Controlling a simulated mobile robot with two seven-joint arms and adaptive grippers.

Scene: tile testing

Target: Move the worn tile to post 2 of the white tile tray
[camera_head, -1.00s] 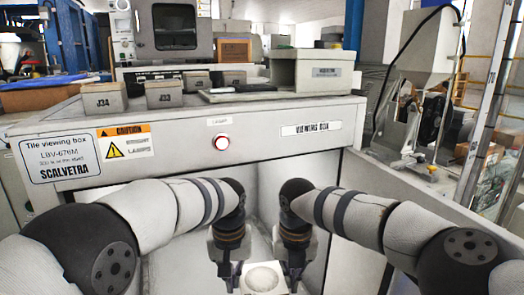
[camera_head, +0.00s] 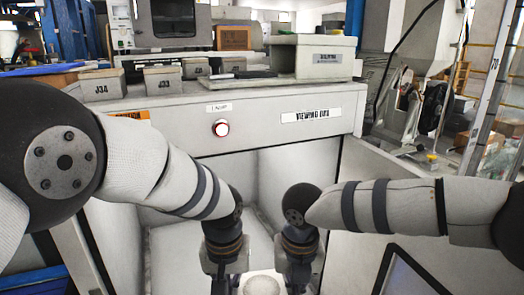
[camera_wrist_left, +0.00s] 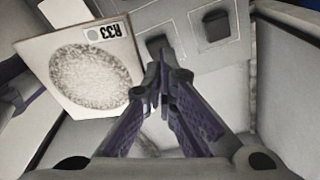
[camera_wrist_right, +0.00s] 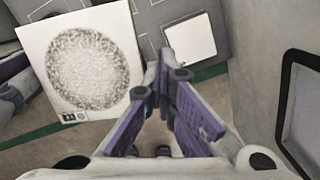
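A pale square tile (camera_head: 262,285) with a round speckled face lies between my two grippers at the bottom of the head view. In the left wrist view the tile (camera_wrist_left: 90,78) bears the label R33, left of the fingers; it also fills the left of the right wrist view (camera_wrist_right: 88,68). My left gripper (camera_head: 224,284) and right gripper (camera_head: 297,284) are on opposite sides of it. The fingertips of the left gripper (camera_wrist_left: 165,68) and right gripper (camera_wrist_right: 160,72) meet, with the tile beside them at its edges. I cannot identify the white tray or post 2 for sure.
Below the tile, the left wrist view shows a grey surface with square dark features (camera_wrist_left: 215,24); the right wrist view shows a white square (camera_wrist_right: 190,40) on grey. The viewing box (camera_head: 285,120) stands ahead, its open interior below. A dark-framed screen (camera_head: 408,278) is at lower right.

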